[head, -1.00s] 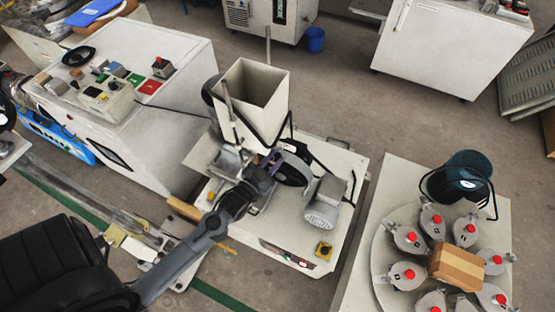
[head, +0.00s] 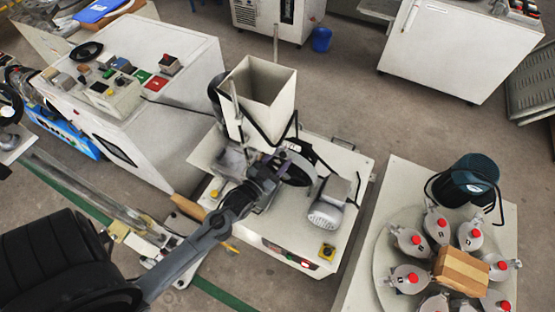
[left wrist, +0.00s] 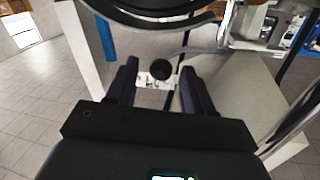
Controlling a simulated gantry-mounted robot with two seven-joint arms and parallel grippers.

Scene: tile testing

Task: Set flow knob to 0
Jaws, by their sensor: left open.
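The flow knob (left wrist: 161,70) appears as a round dark knob in front of a small white marked plate (left wrist: 152,83) in the left wrist view. My left gripper (left wrist: 157,85) is open, with one finger on each side of the knob and plate. I cannot tell whether the fingers touch the knob. In the head view my left gripper (head: 272,165) is at the machine below its square hopper (head: 259,92), and the knob is hidden there. The marks on the plate are too blurred to read. My right gripper is not in view.
A black wheel (head: 296,168) and a grey motor (head: 327,207) stand just right of my left gripper. A turntable with several red-knobbed pots (head: 410,279) is at the lower right. A white control cabinet (head: 185,75) stands at the left.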

